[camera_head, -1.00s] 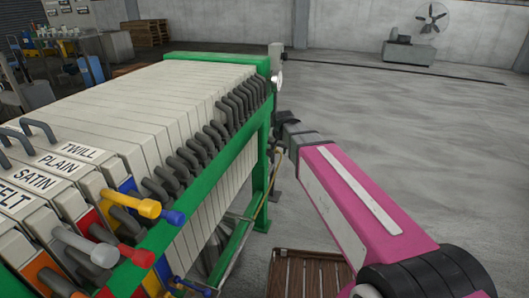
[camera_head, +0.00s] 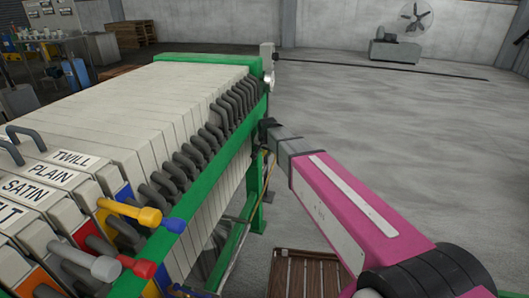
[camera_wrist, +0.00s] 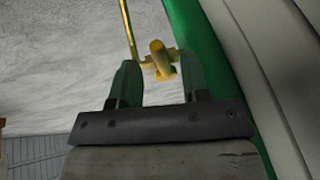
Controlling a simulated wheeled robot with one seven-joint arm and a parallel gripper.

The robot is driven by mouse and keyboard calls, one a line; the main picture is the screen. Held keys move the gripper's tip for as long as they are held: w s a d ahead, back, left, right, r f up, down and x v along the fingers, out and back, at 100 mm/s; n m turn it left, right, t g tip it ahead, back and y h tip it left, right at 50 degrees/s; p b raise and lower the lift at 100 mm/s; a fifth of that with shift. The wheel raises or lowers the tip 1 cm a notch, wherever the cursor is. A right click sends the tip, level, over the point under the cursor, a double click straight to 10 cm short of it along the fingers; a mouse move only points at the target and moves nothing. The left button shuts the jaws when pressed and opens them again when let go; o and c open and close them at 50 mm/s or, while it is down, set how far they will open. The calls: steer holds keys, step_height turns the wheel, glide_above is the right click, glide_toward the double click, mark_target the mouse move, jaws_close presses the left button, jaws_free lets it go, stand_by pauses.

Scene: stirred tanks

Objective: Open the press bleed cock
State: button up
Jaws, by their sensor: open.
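A small yellow cock (camera_wrist: 159,58) shows in the wrist view, with a crossbar and a thin yellow pipe (camera_wrist: 128,25) leading away from it beside the green rail. I take it for the press bleed cock. My gripper (camera_wrist: 160,80) is open and empty, its two green fingers pointing at the cock, which appears between and just beyond the fingertips. I cannot tell whether they touch. In the head view my gripper (camera_head: 267,131) is at the right side of the press (camera_head: 150,105), close to its green rail (camera_head: 215,168); the cock is not discernible there.
Dark plate handles (camera_head: 212,132) line the rail. Coloured cocks, among them a yellow one (camera_head: 148,216), stick out at the near end. A wooden pallet (camera_head: 308,272) lies on the floor below my arm. The floor to the right is open.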

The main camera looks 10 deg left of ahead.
steer(key=shift+w+a+f, duration=0.1)
steer(key=shift+w+f, duration=0.15)
steer(key=shift+f, duration=0.3)
jaws_close()
